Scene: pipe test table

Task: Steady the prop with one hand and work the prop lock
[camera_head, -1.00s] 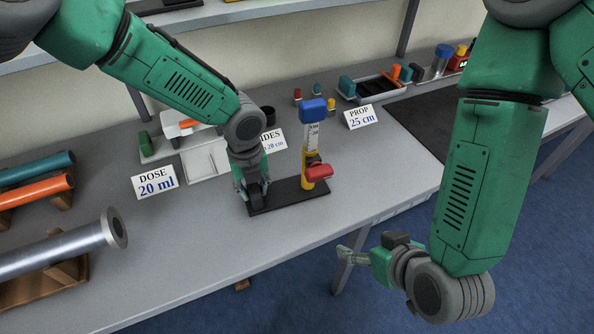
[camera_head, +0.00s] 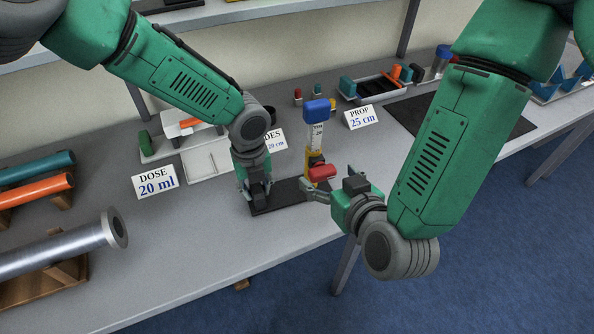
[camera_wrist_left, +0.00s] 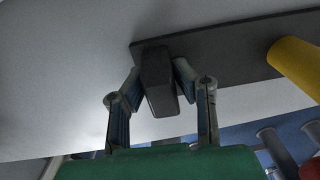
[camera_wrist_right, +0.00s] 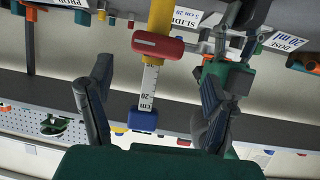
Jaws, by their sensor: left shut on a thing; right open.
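The prop stands upright on a dark base plate (camera_head: 285,193), with a yellow sleeve (camera_wrist_left: 295,62), a white scale rod (camera_head: 317,137) and a blue cap (camera_head: 316,110). Its red lock (camera_head: 322,172) sticks out at the sleeve's top, and shows in the right wrist view (camera_wrist_right: 158,44). My left gripper (camera_head: 257,190) is shut on a dark upright block (camera_wrist_left: 158,82) at the plate's left end. My right gripper (camera_head: 306,190) is open, close in front of the lock. In the right wrist view the lock and rod appear between its spread fingers (camera_wrist_right: 155,70); I cannot tell whether they touch.
A card (camera_head: 361,117) behind reads "PROP 25 cm"; another (camera_head: 155,181) reads "DOSE 20 ml". A tray (camera_head: 372,88) with coloured pieces stands at the back. A metal tube (camera_head: 60,247) lies at the front left. The table's front edge is just below the prop.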

